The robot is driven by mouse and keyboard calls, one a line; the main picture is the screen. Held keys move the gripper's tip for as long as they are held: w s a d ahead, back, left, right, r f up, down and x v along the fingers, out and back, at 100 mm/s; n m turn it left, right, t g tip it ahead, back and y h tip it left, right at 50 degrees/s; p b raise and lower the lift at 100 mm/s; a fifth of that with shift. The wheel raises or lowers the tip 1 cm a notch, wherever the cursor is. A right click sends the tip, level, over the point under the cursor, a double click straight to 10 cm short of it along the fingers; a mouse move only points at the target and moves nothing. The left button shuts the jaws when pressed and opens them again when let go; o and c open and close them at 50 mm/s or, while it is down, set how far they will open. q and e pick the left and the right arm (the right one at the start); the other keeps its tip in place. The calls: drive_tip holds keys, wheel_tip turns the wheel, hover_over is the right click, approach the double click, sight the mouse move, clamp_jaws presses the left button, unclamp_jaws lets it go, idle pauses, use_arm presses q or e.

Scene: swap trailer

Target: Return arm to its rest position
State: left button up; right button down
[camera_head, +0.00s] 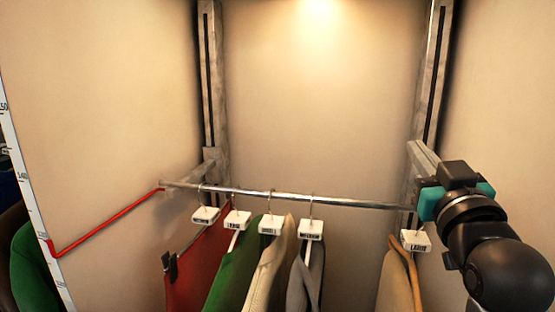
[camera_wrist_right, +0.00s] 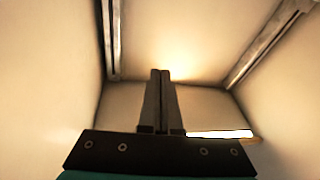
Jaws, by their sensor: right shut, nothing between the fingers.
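My right arm comes in from the right in the head view, with its dark wrist and teal collar beside the right end of the rail. In the right wrist view my right gripper (camera_wrist_right: 160,75) is shut, its two dark fingers together with nothing between them. In the head view its fingers are hidden behind the wrist body. My left gripper is not in view.
A metal rail (camera_head: 290,198) spans the bay. Several garments hang from it under white tags, including a green one (camera_head: 235,265) and a tan one (camera_head: 396,275) near my right wrist. A red bar (camera_head: 105,224) is at the left. Space above the rail is clear.

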wheel_tip(320, 180, down, 19)
drive_tip(key=s+a+g, duration=0.2)
drive_tip(key=s+g, duration=0.1)
drive_tip(key=g, duration=0.3)
drive_tip(key=s+a+f+n+g+y, duration=0.15)
drive_tip(key=s+f+g, duration=0.45)
drive_tip(key=s+f, duration=0.65)
drive_tip(key=s+a+f+g, duration=0.2)
drive_tip(key=s+f+g, duration=0.3)
drive_tip(key=s+f, duration=0.7)
wheel_tip(320, 180, down, 26)
drive_tip(key=g+b, duration=0.1)
drive_tip(key=b, duration=0.5)
drive_tip(key=s+d+f+g+b, duration=0.1)
drive_tip(key=s+f+b, duration=0.1)
drive_tip(key=s+f, duration=0.6)
drive_tip(key=s+d+f+b, duration=0.1)
drive_tip(key=s+f+b, duration=0.2)
drive_tip(key=s+f, duration=0.5)
wheel_tip(320, 180, down, 5)
drive_tip(key=shift+d+f+g, duration=0.15)
drive_tip(key=shift+f+g, duration=0.05)
drive_tip(key=shift+g, duration=0.2)
